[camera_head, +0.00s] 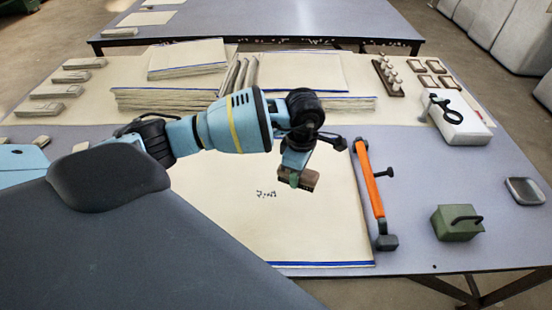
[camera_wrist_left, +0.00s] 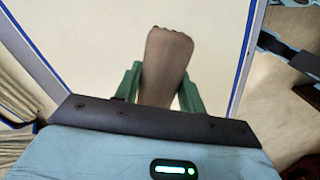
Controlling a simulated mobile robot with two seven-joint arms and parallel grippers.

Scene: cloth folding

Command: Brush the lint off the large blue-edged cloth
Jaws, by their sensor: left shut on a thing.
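The large cream cloth (camera_head: 325,230) with blue edges lies flat on the near middle of the table. A small cluster of dark lint specks (camera_head: 266,194) sits on it, left of my gripper. My left gripper (camera_head: 294,180) is shut on a brown wooden brush (camera_head: 311,180) over the cloth. In the left wrist view the brush (camera_wrist_left: 166,65) stands between the green fingers, with the cloth (camera_wrist_left: 110,45) and its blue edges behind it. I cannot tell whether the brush touches the cloth. My right gripper is not in view.
An orange bar tool (camera_head: 369,180) lies along the cloth's right edge. A green box with a handle (camera_head: 457,223) and a white block with a black-handled tool (camera_head: 460,122) stand further right. Stacks of folded cloths (camera_head: 165,99) fill the back. The table is clear around the green box.

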